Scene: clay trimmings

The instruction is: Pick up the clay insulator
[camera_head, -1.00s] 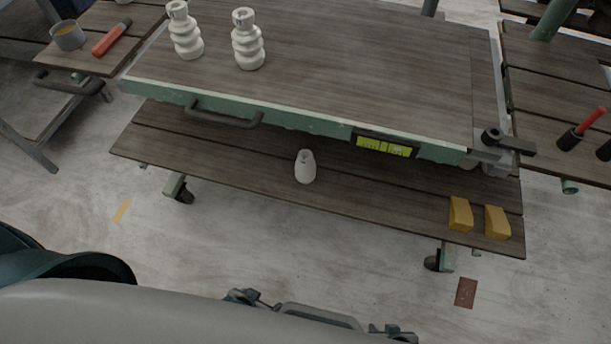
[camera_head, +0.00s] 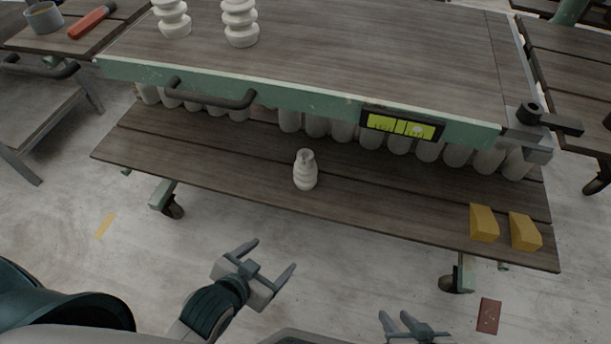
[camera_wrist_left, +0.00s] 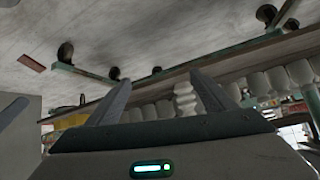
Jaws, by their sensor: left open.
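A small white ribbed clay insulator (camera_head: 305,171) stands upright on the lower shelf (camera_head: 225,160) of the cart. Two taller white ribbed insulators stand on the cart's top, one at the left (camera_head: 173,20) and one to its right (camera_head: 240,24), both cut by the upper picture edge. My left gripper (camera_head: 268,258) is open and empty, in front of and below the shelf edge, apart from the small insulator. The left wrist view shows this insulator (camera_wrist_left: 184,98) beyond the open fingers, between them. My right gripper (camera_head: 413,325) is only partly in view at the bottom edge.
The cart's top overhangs the shelf's rear, with a handle (camera_head: 212,95) and a yellow-green display (camera_head: 401,126) on its front. Several pale cylinders (camera_head: 343,128) line the shelf's back. Two yellow blocks (camera_head: 484,222) (camera_head: 524,231) lie at the shelf's right. Shelf around the small insulator is clear.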

